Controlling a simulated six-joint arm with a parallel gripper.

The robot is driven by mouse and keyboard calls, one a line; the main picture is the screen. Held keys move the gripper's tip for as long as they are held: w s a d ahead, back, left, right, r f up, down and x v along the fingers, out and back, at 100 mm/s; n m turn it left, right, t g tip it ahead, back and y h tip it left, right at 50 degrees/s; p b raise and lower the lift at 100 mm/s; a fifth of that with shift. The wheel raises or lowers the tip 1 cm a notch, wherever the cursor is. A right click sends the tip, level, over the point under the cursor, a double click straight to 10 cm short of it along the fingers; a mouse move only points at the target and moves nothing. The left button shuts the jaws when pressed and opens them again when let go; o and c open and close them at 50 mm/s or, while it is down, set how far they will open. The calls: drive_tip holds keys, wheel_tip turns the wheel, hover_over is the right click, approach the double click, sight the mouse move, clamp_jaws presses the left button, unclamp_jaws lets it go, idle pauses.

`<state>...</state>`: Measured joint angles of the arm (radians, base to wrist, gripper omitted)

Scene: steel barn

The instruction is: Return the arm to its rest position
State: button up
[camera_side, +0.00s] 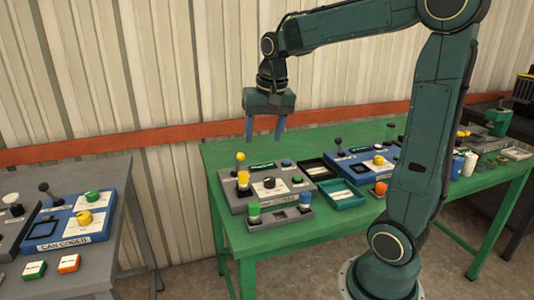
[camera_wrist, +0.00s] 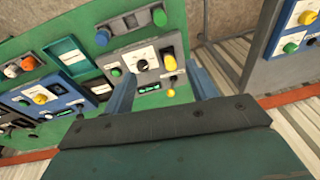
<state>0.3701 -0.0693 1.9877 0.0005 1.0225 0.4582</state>
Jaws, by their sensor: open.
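My gripper (camera_side: 265,128) hangs from the dark green arm above the back left part of the green table (camera_side: 225,156). Its two blue-grey fingers are apart, with nothing between them, and point down. Below it on the table is a grey control panel (camera_side: 237,200) with a yellow-knobbed lever, a black dial and several buttons. The fingers are clear of the panel. In the wrist view my gripper (camera_wrist: 165,88) also shows open, with the grey panel (camera_wrist: 125,55) beyond its fingers.
A blue panel (camera_side: 341,163), a teal tray (camera_side: 341,200) and a black tray (camera_side: 317,168) stand right of the grey panel. A grey table (camera_side: 105,172) with another blue panel (camera_side: 68,240) stands at the left. A corrugated wall (camera_side: 150,60) with an orange rail (camera_side: 100,147) is behind.

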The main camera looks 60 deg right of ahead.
drive_tip(key=s+a+n+t, duration=0.3)
drive_tip(key=s+a+n, duration=0.6)
drive_tip(key=s+a, duration=0.3)
drive_tip(key=s, duration=0.2)
drive_tip(key=shift+s+a+f+y, duration=0.3)
drive_tip(key=shift+f+y, duration=0.1)
